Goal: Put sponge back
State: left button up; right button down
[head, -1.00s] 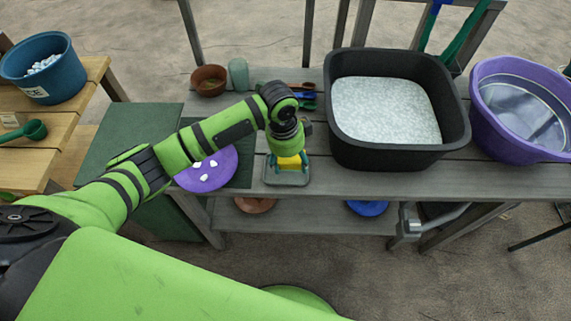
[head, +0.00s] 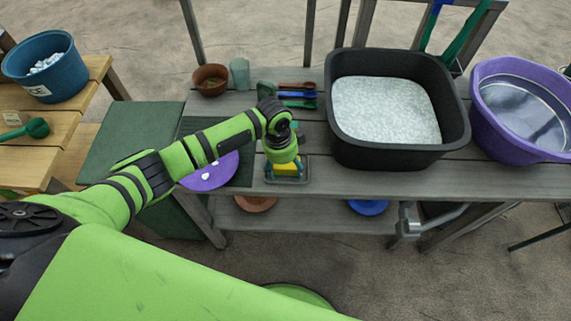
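The yellow sponge (head: 286,168) shows below my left gripper (head: 287,169), on or just above a grey-green tray (head: 301,178) at the front of the grey bench. My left arm reaches in from the left and its gripper points down over the tray. The teal fingers are at the sponge's sides, but the wrist covers much of them. I cannot tell whether they grip it or whether it rests on the tray. My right gripper is not in view.
A purple plate (head: 212,178) with white bits lies left of the tray. A black tub (head: 345,151) of pale grains and a purple basin (head: 485,135) stand to the right. A brown pot (head: 210,86), a green cup (head: 240,76) and small tools (head: 297,94) are behind.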

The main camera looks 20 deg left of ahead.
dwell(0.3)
pick_arm(q)
notch_tip(320, 180, up, 12)
jog(key=a, duration=0.1)
jog(key=shift+s+a+r, duration=0.15)
jog(key=shift+s+a, duration=0.05)
jog(key=shift+s, duration=0.05)
dwell(0.4)
